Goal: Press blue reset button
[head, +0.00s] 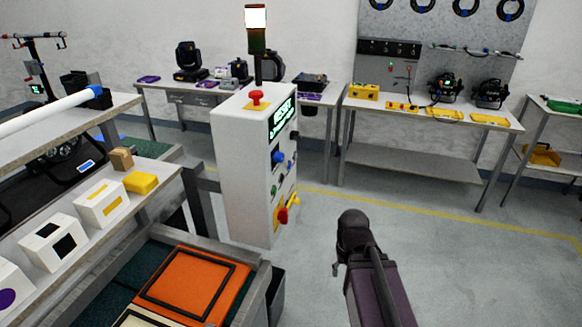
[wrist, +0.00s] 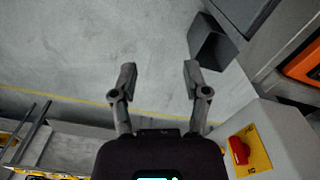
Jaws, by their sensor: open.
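A white control cabinet (head: 238,165) stands left of centre in the head view. Its right-hand face carries a blue button (head: 278,157) below a lit green display (head: 283,115). Lower on that face is a red rotary switch (head: 283,215) on yellow; a red switch on a yellow plate also shows at the lower right of the wrist view (wrist: 240,150). My gripper (wrist: 160,78) is open and empty, its two fingers spread over bare floor. In the head view my arm is right of the cabinet, apart from it. The blue button is not visible in the wrist view.
A red mushroom button (head: 256,97) and a lamp post (head: 256,40) are on the cabinet top. A shelf with boxes (head: 102,203) and an orange case (head: 193,282) are at the left. A workbench (head: 430,115) stands behind. The floor (head: 460,260) at the right is clear.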

